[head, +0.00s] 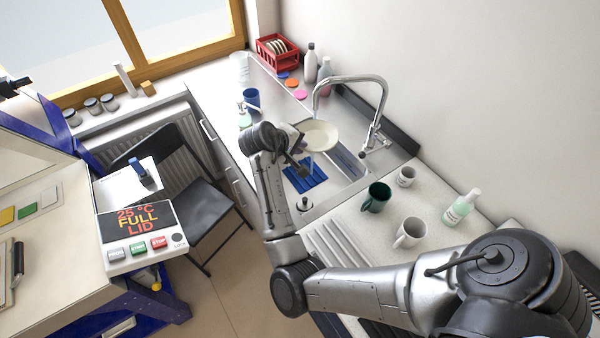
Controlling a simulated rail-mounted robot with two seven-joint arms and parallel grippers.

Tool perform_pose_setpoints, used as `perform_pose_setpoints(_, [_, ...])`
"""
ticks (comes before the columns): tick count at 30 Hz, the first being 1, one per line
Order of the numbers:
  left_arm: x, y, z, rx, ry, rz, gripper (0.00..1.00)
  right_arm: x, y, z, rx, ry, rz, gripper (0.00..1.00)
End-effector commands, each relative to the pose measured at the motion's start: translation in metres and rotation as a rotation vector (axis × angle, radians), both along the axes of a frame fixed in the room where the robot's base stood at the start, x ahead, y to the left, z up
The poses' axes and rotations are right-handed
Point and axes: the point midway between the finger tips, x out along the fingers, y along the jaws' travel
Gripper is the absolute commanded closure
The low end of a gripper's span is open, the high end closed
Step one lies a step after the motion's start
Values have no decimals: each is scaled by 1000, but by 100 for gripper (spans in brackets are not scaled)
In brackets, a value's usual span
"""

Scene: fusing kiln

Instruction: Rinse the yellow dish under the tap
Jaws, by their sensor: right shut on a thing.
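A pale cream-yellow dish (321,136) is held over the sink (345,168), tilted a little. My right gripper (301,146) is shut on the near left edge of the dish. The chrome tap (350,80) arches over from the right, and its spout end hangs just above the dish's far part. I cannot make out any running water. My right wrist hides part of the sink's left side. My left gripper is not in view.
A blue rack or mat (304,176) lies in the sink. A green mug (376,197), white mugs (409,233) and a soap bottle (461,207) stand on the near counter. A red crate (277,52) and bottles (310,64) stand behind. A black chair (196,180) is at left.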

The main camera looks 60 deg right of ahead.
Motion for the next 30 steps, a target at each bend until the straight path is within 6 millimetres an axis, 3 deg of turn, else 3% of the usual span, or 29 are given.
perform_pose_setpoints(1, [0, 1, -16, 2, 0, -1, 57, -1, 2, -21, 5, -1, -45, 100])
perform_pose_setpoints(7, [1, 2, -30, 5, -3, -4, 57, -8, 5, -47, -2, -2, -154, 100])
perform_pose_setpoints(14, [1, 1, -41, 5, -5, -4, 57, -5, 2, -57, -5, -3, -182, 100])
perform_pose_setpoints(30, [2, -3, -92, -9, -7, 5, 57, 30, -26, -67, -4, -3, -182, 100])
